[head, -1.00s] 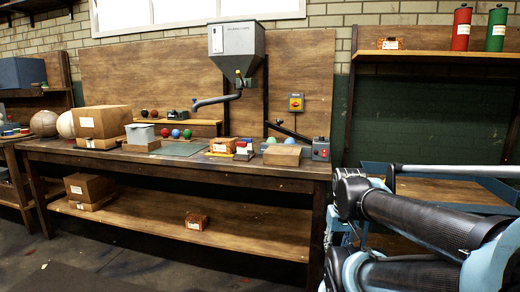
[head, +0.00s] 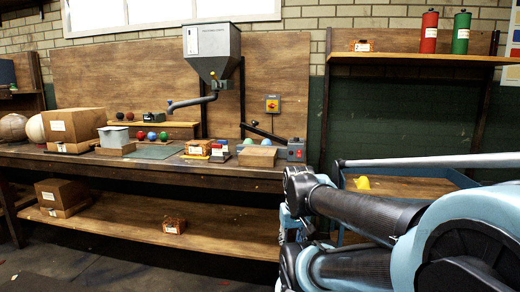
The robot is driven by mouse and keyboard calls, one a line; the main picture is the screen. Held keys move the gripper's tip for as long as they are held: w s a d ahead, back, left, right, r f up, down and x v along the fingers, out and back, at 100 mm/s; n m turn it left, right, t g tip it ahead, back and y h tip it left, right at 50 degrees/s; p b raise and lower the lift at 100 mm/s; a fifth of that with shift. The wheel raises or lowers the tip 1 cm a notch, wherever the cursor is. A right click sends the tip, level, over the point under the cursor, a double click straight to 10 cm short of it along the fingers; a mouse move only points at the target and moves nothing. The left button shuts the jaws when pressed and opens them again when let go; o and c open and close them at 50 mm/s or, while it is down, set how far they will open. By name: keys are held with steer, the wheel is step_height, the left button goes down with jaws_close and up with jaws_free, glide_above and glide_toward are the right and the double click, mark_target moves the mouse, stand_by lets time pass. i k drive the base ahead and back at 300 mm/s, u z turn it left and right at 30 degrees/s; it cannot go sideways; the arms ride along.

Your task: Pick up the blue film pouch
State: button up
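I cannot make out a blue film pouch for certain. A small blue-and-white item (head: 220,154) lies on the workbench beside an orange-brown box, but it is too small to identify. My arm fills the lower right of the head view with its dark links and light blue joints. I cannot see my gripper's fingers, nor anything held in them.
The long wooden workbench (head: 120,165) carries a cardboard box (head: 76,126), several balls, a grey bin (head: 114,137) and a switch box (head: 296,150). A grey hopper (head: 211,50) hangs above. A blue-framed trolley (head: 420,187) with a yellow object (head: 362,183) stands behind my arm.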

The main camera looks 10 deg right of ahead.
mark_target(265, 142)
steer(key=i, duration=0.95)
steer(key=u, duration=0.1)
steer(key=k, duration=0.45)
steer(key=z, duration=0.8)
